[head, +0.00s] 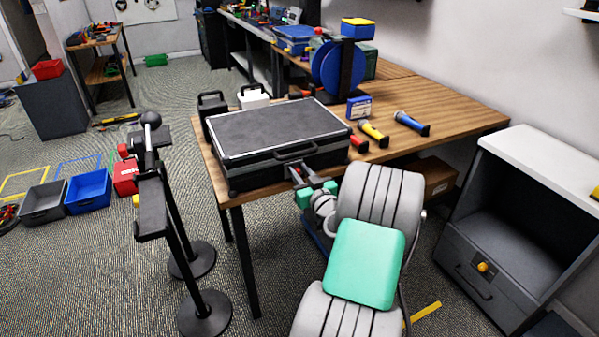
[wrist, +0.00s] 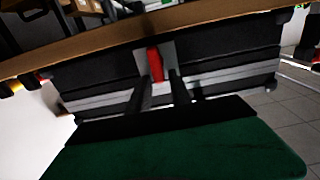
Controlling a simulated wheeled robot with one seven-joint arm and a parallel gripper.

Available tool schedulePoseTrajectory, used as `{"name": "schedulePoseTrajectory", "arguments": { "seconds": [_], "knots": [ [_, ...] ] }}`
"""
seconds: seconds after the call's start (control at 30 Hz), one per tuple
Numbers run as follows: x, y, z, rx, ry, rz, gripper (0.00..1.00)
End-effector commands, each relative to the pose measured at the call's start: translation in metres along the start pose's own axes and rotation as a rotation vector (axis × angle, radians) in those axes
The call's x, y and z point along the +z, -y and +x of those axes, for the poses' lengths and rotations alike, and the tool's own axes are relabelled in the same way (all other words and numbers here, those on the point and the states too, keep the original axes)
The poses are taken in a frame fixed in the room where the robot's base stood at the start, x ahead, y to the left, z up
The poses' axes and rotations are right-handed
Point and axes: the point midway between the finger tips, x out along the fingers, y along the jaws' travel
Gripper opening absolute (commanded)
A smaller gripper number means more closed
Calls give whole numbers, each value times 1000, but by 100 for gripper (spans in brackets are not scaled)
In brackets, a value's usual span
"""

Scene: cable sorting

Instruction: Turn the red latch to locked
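A black hard case (head: 275,128) with a silver rim lies closed on the wooden table, its handle on the front face. The red latch (wrist: 154,64) shows in the wrist view as a small upright red bar on a grey plate on the case front. Contact cannot be told. The fingers largely hide the latch in the head view.
The wooden table (head: 440,105) carries yellow (head: 372,133) and blue (head: 411,123) handled tools right of the case and a blue reel (head: 330,65) behind it. A black stand (head: 155,200) is left of the table. A grey cabinet (head: 500,235) is at right.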

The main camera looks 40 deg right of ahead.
Motion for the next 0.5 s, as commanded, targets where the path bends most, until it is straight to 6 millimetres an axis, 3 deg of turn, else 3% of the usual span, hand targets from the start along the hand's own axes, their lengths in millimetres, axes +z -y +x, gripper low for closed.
{"name": "schedulePoseTrajectory", "arguments": {
  "seconds": [0.27,0.5],
  "knots": [
    [0,0,0,0,0,0,1],
    [0,0,0,0,0,0,0]
  ]
}}
